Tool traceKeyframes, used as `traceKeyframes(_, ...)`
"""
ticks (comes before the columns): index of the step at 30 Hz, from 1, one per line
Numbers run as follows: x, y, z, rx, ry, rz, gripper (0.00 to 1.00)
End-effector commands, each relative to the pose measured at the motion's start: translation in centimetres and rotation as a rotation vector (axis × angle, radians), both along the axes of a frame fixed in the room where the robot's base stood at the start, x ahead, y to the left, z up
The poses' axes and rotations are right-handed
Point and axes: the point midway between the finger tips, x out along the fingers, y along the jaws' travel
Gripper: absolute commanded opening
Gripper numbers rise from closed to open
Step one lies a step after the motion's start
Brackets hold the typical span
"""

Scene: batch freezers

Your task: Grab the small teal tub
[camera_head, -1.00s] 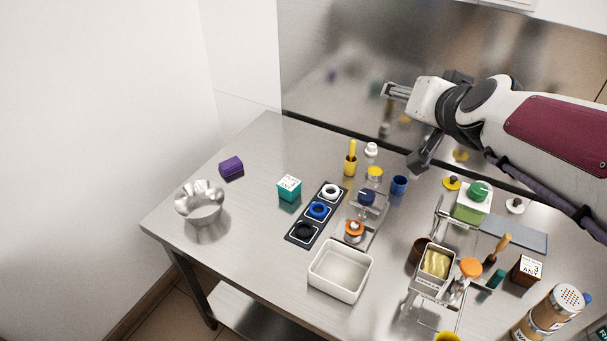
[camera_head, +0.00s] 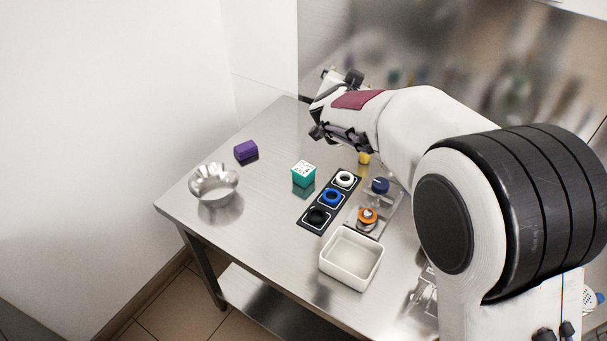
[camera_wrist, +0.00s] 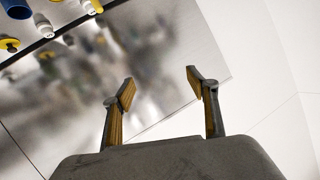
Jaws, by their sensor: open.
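The small teal tub (camera_head: 303,178), a cube with a white printed top, stands on the steel table, left of the black tray with coloured rings. It is not in the wrist view. My gripper (camera_wrist: 161,80) is open and empty in the wrist view, its two yellow-padded fingers spread apart, facing the steel back panel and white wall. In the head view my arm's end is above the back of the table, up and to the right of the tub and apart from it; its fingers are hard to make out there.
A purple block (camera_head: 246,150) and a fluted metal bowl (camera_head: 214,187) are left of the tub. The black ring tray (camera_head: 310,222), a white bin (camera_head: 326,258) and a blue-knobbed device (camera_head: 380,186) are to the right. Bare table lies in front of the tub.

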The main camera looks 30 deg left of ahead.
Motion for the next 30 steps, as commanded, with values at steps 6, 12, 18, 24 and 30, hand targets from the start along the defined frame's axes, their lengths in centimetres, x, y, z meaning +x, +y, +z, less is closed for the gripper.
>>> traceKeyframes(6,-0.7,3.5,-4.5,-0.031,-0.004,-0.057,0.58)
traceKeyframes(12,-2.1,6.0,-8.8,-0.071,-0.004,-0.119,0.58)
traceKeyframes(18,-4.3,7.9,-13.6,-0.125,0.001,-0.18,0.58)
traceKeyframes(24,-7.2,9.1,-18.6,-0.195,0.008,-0.242,0.58)
traceKeyframes(30,-10.4,9.6,-23.2,-0.266,0.017,-0.299,0.58)
